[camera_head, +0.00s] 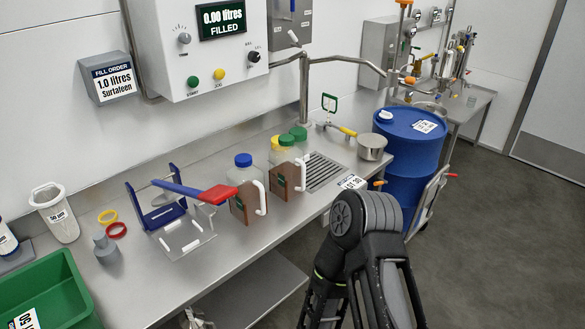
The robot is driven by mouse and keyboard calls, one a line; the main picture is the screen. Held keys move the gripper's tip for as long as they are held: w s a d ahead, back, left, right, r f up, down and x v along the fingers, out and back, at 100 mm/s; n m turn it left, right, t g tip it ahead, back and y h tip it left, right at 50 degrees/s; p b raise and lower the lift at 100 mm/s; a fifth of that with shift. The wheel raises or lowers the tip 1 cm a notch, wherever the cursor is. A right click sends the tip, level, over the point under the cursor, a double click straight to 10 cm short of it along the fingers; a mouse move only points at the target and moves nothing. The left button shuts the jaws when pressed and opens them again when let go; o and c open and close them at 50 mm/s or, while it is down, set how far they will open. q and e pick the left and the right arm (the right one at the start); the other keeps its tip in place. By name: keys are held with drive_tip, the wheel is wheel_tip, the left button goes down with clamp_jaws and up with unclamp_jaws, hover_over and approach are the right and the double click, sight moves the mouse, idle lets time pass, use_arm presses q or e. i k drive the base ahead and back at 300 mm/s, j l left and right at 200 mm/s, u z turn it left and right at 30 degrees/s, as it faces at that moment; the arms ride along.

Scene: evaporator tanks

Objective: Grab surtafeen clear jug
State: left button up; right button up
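Several clear jugs with dark brown lower parts and white handles stand on the steel bench. The blue-capped jug (240,188) is nearest the middle of the bench. A green-capped jug (287,172) stands to its right, with yellow and green caps close behind it. No jug label naming Surtafeen can be read. An open clear beaker-like jug (55,214) with a small label stands at the far left. A black arm of mine rises at the bottom centre, in front of the bench, apart from the jugs. Neither gripper can be made out.
A green bin (45,290), blue drum (405,155) and steel pot (371,147) flank the jugs.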

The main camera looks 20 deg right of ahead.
sight(250, 206)
drive_tip(key=i+l, duration=0.1)
drive_tip(key=l, duration=0.4)
drive_tip(key=i+l, duration=0.15)
drive_tip(key=l, duration=0.3)
drive_tip(key=i+l, duration=0.1)
drive_tip(key=l, duration=0.4)
drive_tip(key=i+l, duration=0.1)
drive_tip(key=l, duration=0.4)
drive_tip(key=i+l, duration=0.15)
drive_tip(key=l, duration=0.35)
drive_tip(key=i+l, duration=0.1)
drive_tip(key=l, duration=0.35)
